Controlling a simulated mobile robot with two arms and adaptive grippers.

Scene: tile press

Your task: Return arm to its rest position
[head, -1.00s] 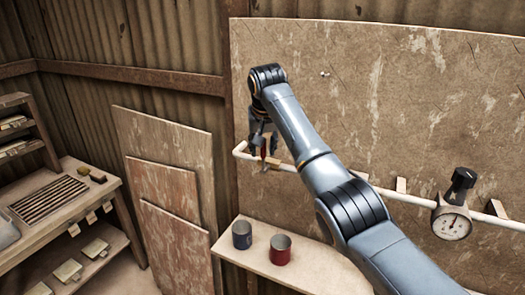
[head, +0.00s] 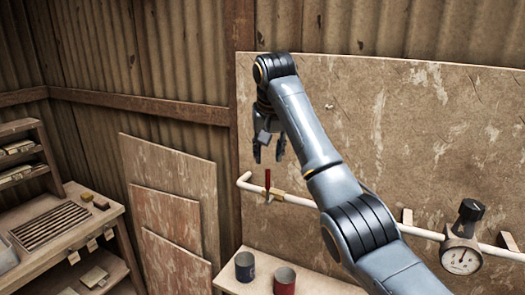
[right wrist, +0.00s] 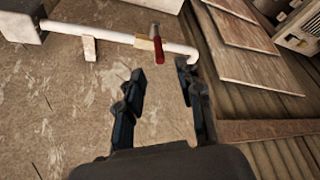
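My right arm reaches across the head view from the lower right. Its gripper (head: 269,152) hangs fingers down in front of the wooden board, above the left end of the white pipe (head: 414,232). In the right wrist view the gripper (right wrist: 158,78) has its fingers apart with nothing between them. A red-handled valve (head: 267,181) on a brass fitting sits on the pipe just below the fingertips. It also shows in the right wrist view (right wrist: 156,45), apart from the fingers. My left gripper is not in view.
A round gauge (head: 461,256) is mounted on the pipe at the right. A dark can (head: 245,266) and a red can (head: 285,281) stand on a shelf below. Boards (head: 172,222) lean on the corrugated wall. A workbench (head: 85,235) stands at the left.

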